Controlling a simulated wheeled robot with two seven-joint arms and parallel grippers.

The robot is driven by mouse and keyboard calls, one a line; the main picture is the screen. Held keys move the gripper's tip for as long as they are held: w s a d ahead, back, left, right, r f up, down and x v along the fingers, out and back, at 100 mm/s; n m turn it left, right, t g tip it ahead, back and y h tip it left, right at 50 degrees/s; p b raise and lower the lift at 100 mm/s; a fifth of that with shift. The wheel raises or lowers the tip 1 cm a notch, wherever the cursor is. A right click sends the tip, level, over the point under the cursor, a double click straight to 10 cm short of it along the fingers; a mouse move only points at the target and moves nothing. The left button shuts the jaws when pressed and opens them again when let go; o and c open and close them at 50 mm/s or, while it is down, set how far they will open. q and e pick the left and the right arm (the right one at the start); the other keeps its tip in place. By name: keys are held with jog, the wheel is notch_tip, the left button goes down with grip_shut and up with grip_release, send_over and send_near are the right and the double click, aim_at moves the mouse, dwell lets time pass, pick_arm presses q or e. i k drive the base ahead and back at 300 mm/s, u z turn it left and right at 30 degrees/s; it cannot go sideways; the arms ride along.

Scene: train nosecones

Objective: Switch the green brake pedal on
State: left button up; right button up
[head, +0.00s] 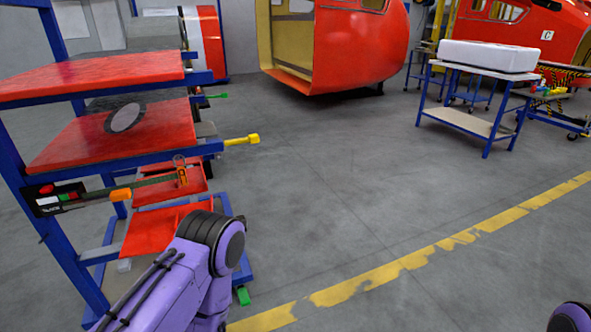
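A small green pedal (243,295) shows low at the foot of the blue rack, just right of my purple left arm and close to the floor. It is small in the head view, and I cannot tell whether it is up or pressed down. The blue rack (75,262) with red panels stands at the left. My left arm crosses in front of the rack's lower right corner. Its gripper is not in view. Only a piece of my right arm shows at the bottom right corner, and its gripper is not in view.
A yellow handle (243,140) and a green handle (218,96) stick out from the rack's right side. A red train nosecone (362,50) stands at the back. A blue-framed cart (467,122) carries a white block (489,56). The grey floor (340,190) between is clear.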

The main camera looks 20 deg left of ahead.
aim_at(243, 296)
jog(key=z, duration=0.7)
jog(key=i, duration=3.7)
jog(key=u, duration=3.65)
